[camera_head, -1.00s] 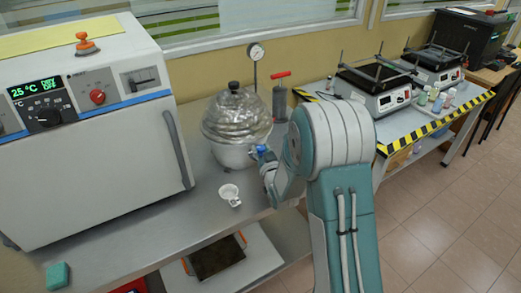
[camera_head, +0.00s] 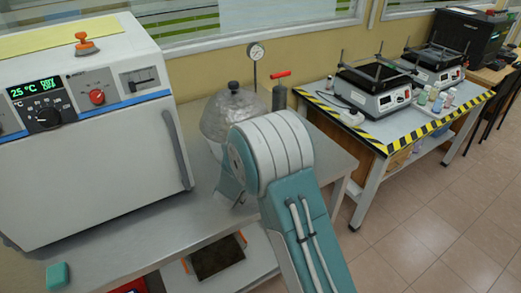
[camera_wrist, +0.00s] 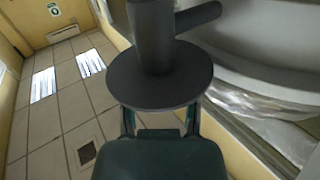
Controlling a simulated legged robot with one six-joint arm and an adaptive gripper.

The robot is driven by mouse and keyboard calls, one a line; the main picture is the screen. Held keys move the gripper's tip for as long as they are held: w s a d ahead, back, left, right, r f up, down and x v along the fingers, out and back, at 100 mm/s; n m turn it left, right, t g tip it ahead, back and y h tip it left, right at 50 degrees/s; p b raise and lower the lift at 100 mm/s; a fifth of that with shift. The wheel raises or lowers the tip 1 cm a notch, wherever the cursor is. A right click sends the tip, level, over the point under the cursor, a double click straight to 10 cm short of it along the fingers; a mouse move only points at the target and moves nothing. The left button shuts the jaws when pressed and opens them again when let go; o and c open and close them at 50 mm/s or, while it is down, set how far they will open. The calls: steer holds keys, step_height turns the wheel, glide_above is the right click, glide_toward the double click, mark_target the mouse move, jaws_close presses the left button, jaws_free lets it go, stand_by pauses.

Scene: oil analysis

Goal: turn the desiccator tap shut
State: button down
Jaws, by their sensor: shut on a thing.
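The desiccator (camera_head: 215,118) stands on the bench behind my arm. Its domed lid shows a small knob on top; most of the bowl is hidden. In the wrist view, a dark grey tap-like piece (camera_wrist: 155,42) with a round flange and a side stub stands right at my gripper (camera_wrist: 160,118). My gripper is shut on this piece, with the fingers showing on both sides below the flange. The fingertips themselves are hidden behind the flange. In the head view my gripper is hidden behind my arm. I cannot tell how far the tap is turned.
A white oven (camera_head: 100,150) fills the left of the bench. A pressure gauge (camera_head: 256,52) and a red-handled cylinder (camera_head: 280,95) stand behind the desiccator. A striped table (camera_head: 378,136) with instruments is to the right. A teal block (camera_head: 58,275) lies at the bench's front left.

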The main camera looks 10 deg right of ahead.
steer(key=shift+w+a+m+g+h, duration=0.1)
steer(key=shift+m+g+h, duration=1.2)
steer(key=shift+g+h, duration=0.4)
steer(key=shift+r, duration=0.1)
steer(key=shift+c, duration=1.6)
jaws_free()
